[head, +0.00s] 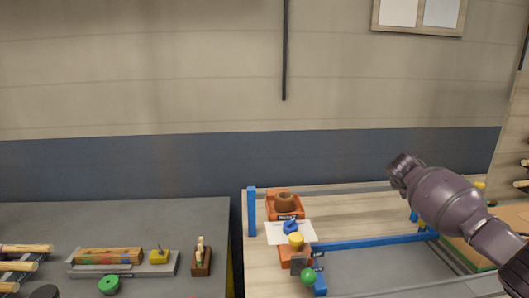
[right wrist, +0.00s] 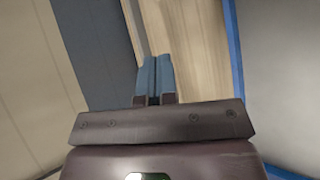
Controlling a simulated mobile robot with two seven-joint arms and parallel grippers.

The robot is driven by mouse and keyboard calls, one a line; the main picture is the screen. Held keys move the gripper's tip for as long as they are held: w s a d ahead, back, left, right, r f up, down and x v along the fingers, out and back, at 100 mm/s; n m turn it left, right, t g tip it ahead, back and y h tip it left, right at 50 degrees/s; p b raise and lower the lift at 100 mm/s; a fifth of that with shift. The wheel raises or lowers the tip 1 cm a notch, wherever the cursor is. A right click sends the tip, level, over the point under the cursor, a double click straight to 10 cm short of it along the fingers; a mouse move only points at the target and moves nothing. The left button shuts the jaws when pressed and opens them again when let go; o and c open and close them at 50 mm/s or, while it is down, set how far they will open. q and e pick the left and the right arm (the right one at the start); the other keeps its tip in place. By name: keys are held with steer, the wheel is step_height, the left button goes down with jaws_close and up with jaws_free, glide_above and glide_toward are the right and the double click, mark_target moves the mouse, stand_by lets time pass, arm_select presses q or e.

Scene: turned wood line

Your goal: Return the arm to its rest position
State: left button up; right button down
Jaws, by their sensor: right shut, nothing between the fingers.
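My right arm (head: 445,200) comes in from the right edge in the head view, raised over the right part of the wooden bench (head: 350,215). The gripper at its end is not clearly seen there. In the right wrist view my right gripper (right wrist: 154,78) has its two blue-grey fingers side by side, shut and empty. Behind the fingers are the pale wooden surface and a blue edge strip (right wrist: 234,60). My left gripper shows in neither view.
An orange tray (head: 299,207) with a brown round piece stands on the bench, near a blue post (head: 252,212) and a long blue rail (head: 375,242). A green ball (head: 308,276) is in front. A grey table (head: 150,215) at left holds a wooden block (head: 108,255) and dowels (head: 25,249).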

steer(key=s+a+f+m+t+y, duration=0.1)
steer(key=a+f+t+y, duration=0.25)
steer(key=a, duration=0.55)
steer(key=s+a+f+m+t+y, duration=0.2)
steer(key=a+y, duration=0.2)
steer(key=a, duration=0.5)
steer(key=s+a+f+m+t+y, duration=0.1)
steer(key=s+a+f+m, duration=0.1)
steer(key=s, duration=0.4)
steer(key=s+a+f+m+y, duration=0.1)
steer(key=s+a+f+m, duration=0.1)
steer(key=s+f, duration=0.3)
steer(key=s+a+f+m+t+y, duration=0.1)
steer(key=s+f, duration=0.3)
steer(key=s, duration=0.5)
steer(key=shift+a+m+t, duration=0.35)
steer(key=shift+a+m, duration=0.15)
steer(key=shift+a, duration=0.1)
steer(key=s+d+f+m+g+h, duration=0.1)
steer(key=s+d+f+m+g, duration=0.1)
steer(key=s+f, duration=0.5)
steer(key=s+d+f+m+g+h, duration=0.1)
steer(key=s+f, duration=0.6)
steer(key=s, duration=1)
steer(key=shift+s+d+f+m+g+h, duration=0.2)
steer(key=shift+d+m+g+h, duration=0.3)
steer(key=shift+d+m, duration=0.4)
steer(key=shift+d, duration=0.1)
